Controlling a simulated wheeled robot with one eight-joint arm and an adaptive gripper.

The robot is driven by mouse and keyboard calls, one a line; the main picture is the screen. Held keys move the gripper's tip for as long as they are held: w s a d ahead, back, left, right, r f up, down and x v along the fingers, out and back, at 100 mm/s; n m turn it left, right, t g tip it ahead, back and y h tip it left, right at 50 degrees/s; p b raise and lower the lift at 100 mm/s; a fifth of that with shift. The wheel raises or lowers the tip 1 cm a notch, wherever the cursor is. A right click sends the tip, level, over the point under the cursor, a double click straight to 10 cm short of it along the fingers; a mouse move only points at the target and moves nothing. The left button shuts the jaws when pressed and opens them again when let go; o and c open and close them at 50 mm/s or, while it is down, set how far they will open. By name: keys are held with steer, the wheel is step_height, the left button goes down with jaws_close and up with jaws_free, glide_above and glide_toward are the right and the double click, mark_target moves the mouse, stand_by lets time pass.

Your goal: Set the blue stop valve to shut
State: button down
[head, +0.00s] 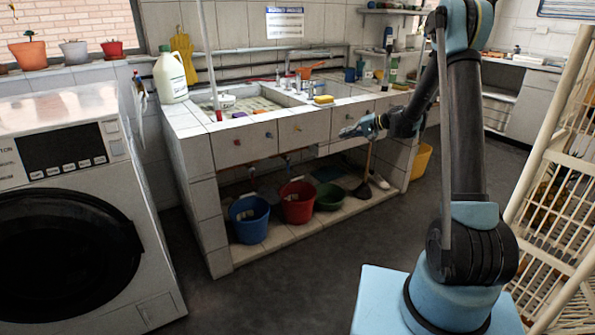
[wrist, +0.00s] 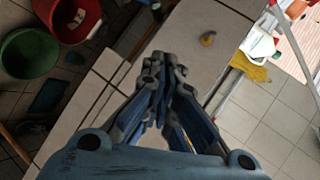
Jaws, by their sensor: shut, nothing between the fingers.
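The blue stop valve looks to be the small bluish knob (head: 268,135) on the tiled front of the sink, between a red knob (head: 237,142) and a yellow knob (head: 298,128). It is too small to tell its handle position. My gripper (head: 343,133) is shut and empty in front of the sink, right of these knobs and apart from them. In the wrist view, my gripper (wrist: 160,58) points toward the tiled front. The yellow knob (wrist: 208,39) shows beyond its tips. I cannot make out the blue valve there.
Under the sink stand a blue bucket (head: 249,218), a red bucket (head: 297,202) and a green tub (head: 329,196). A white washing machine (head: 75,150) is at the left and a cream rack (head: 560,200) at the right. The floor before the sink is clear.

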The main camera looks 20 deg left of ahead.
steer(key=w+a+f+y, duration=0.1)
steer(key=w+a+f, duration=0.25)
steer(key=f, duration=0.25)
steer(key=w+a+f+y, duration=0.2)
steer(key=a+f, duration=0.2)
steer(key=f, duration=0.2)
steer(key=m+y, duration=0.1)
steer(key=y, duration=0.1)
glide_toward(288, 165)
steer(key=w+a+f, duration=0.3)
steer(key=w+a, duration=0.2)
steer(key=shift+s+a+r, duration=0.15)
steer(key=shift+s+a, duration=0.2)
steer(key=shift+a, duration=0.1)
steer(key=shift+s+a, duration=0.45)
steer(key=shift+a, duration=0.05)
